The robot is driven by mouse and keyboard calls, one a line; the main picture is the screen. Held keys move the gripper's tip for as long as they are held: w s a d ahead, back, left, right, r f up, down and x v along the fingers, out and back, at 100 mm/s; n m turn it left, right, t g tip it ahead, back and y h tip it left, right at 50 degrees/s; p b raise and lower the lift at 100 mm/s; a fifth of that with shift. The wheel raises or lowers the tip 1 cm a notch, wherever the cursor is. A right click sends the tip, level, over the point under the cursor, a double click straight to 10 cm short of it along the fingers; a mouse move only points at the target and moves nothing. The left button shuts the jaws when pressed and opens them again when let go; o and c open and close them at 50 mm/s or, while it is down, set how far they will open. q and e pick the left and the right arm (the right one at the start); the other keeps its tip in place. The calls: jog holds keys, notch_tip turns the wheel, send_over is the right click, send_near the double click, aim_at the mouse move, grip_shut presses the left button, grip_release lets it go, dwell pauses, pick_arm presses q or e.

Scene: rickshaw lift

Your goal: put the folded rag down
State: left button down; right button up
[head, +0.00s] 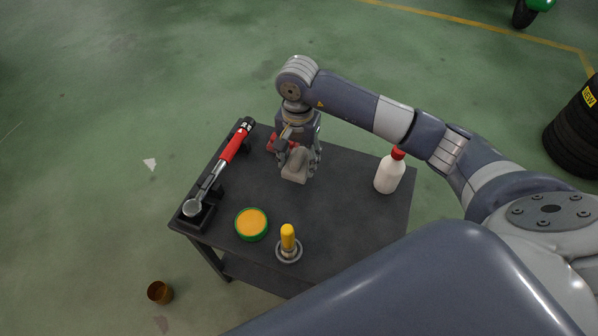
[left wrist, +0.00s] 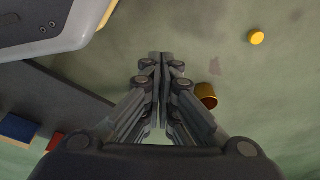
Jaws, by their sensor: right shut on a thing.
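My right gripper (head: 299,150) points down over the far part of the dark table (head: 330,215). It is shut on a grey-beige folded rag (head: 295,168), which shows below and between its fingers. The rag is at or just above the tabletop; I cannot tell whether it touches. My left gripper (left wrist: 160,58) shows only in the left wrist view, with its fingertips together and nothing seen between them.
On the table are a red-handled tool in a dark holder (head: 194,218), a green-rimmed orange tin (head: 251,224), a yellow-topped piece (head: 288,240) and a white red-capped bottle (head: 389,174). Something red (head: 274,143) is partly hidden behind the gripper. A brown cup (head: 160,292) lies on the floor.

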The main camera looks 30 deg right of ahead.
aim_at(298, 172)
notch_tip(298, 172, down, 5)
jog(key=shift+r, duration=0.1)
pick_arm(q)
jog(key=shift+w+r, duration=0.5)
jog(key=shift+r, duration=0.3)
jog(key=shift+s+f+b, duration=0.1)
jog(key=shift+s+b, duration=0.05)
jog(key=shift+b, duration=0.15)
pick_arm(e)
jog(key=shift+f, duration=0.2)
jog(key=o, duration=0.9)
pick_arm(q)
jog(key=shift+w+d+r, duration=0.1)
jog(key=shift+w+r, duration=0.25)
jog(key=shift+r, duration=0.1)
pick_arm(e)
jog(key=shift+o, duration=0.2)
